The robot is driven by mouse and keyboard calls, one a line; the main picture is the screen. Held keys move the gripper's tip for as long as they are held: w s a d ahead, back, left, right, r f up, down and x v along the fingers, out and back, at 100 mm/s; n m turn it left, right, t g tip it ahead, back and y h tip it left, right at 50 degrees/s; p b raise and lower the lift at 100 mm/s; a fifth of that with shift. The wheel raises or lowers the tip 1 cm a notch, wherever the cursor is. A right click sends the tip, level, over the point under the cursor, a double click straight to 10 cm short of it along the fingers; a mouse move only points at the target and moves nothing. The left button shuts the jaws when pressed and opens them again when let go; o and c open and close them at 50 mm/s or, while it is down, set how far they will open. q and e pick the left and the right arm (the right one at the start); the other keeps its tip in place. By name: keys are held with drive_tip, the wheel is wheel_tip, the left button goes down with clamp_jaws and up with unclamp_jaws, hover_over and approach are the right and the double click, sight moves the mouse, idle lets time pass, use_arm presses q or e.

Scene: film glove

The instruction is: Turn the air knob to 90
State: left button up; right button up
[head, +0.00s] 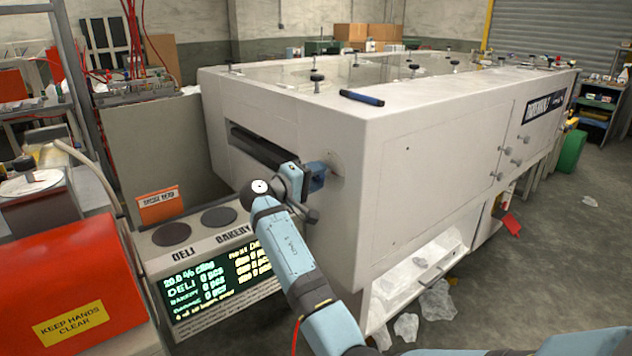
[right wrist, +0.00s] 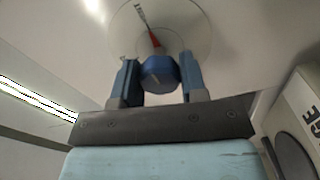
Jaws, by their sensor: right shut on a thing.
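The air knob (right wrist: 159,74) is a blue knob on a round pale dial plate (right wrist: 190,22) in the right wrist view. A red pointer (right wrist: 154,40) shows on the dial just above the knob. Dark marks show near the dial's top, too small to read. My right gripper (right wrist: 159,80) is shut on the knob, one finger on each side. In the head view my right gripper (head: 318,176) is at the end wall of the white machine (head: 420,170), over the dial plate (head: 336,163). The knob itself is mostly hidden there. My left gripper is not in view.
A dark slot (head: 262,146) is left of the dial. Below stands a panel with two dark round pads and a lit display (head: 215,284). A red box (head: 65,285) marked "KEEP HANDS CLEAR" stands at left. Clear bags lie on the floor at right.

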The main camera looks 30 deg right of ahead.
idle(0.5)
drive_tip(key=o, duration=0.9)
drive_tip(key=shift+d, duration=0.1)
drive_tip(key=a, duration=0.9)
drive_tip(key=s+a, duration=0.1)
drive_tip(key=a, duration=0.4)
drive_tip(key=shift+p, duration=0.35)
drive_tip(key=shift+d, duration=0.1)
